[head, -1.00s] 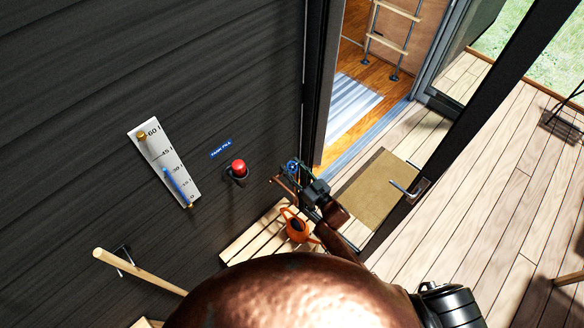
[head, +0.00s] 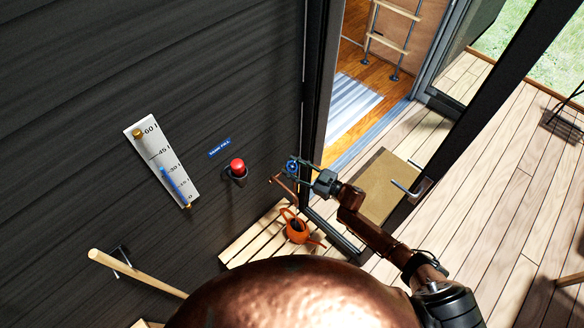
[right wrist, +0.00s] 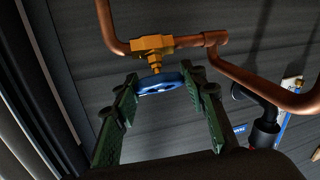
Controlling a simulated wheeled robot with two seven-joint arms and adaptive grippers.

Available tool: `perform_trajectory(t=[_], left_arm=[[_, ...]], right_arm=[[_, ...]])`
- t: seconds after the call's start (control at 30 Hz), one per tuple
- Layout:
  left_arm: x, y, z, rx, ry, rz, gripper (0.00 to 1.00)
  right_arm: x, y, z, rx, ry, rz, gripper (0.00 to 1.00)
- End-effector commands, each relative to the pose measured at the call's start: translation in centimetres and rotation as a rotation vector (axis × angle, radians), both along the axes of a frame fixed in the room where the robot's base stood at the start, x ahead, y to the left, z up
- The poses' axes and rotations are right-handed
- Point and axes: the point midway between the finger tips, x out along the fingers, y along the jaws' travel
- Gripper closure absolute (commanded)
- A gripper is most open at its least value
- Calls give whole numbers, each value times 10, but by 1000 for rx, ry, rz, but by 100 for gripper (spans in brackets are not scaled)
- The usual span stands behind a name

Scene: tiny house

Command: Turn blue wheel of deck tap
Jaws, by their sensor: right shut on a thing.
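The blue wheel (head: 292,167) of the deck tap is on the dark wall beside the door frame in the head view. In the right wrist view the blue wheel (right wrist: 158,84) sits under a brass valve body (right wrist: 153,46) on a copper pipe (right wrist: 255,84). My right gripper (head: 300,170) reaches it from the right. Its green fingers (right wrist: 163,92) stand on both sides of the wheel and are shut on it. An orange watering can (head: 297,228) stands below the tap. My left gripper is not in view.
A red button (head: 238,166) and a level gauge (head: 163,168) are on the wall left of the tap. A slatted wooden bench (head: 250,243) is below. The glass door with its handle (head: 411,187) stands right of my right arm. Open deck lies at right.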

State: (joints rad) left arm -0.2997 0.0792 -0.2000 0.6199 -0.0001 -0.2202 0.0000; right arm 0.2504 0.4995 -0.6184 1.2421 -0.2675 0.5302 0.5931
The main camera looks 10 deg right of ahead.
Motion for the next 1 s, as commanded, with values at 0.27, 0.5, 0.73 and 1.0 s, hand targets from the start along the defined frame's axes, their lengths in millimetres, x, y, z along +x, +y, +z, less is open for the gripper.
perform_trajectory(t=[0.27, 0.5, 0.73, 1.0], left_arm=[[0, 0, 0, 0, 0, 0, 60], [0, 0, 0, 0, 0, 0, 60], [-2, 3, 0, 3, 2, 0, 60], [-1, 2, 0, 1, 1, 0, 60]], right_arm=[[0, 0, 0, 0, 1, -1, 53], [0, 0, 0, 0, 1, -2, 42], [-2, -2, -1, 0, 1, -2, 42], [-31, -34, -1, -2, 3, -3, 42]])
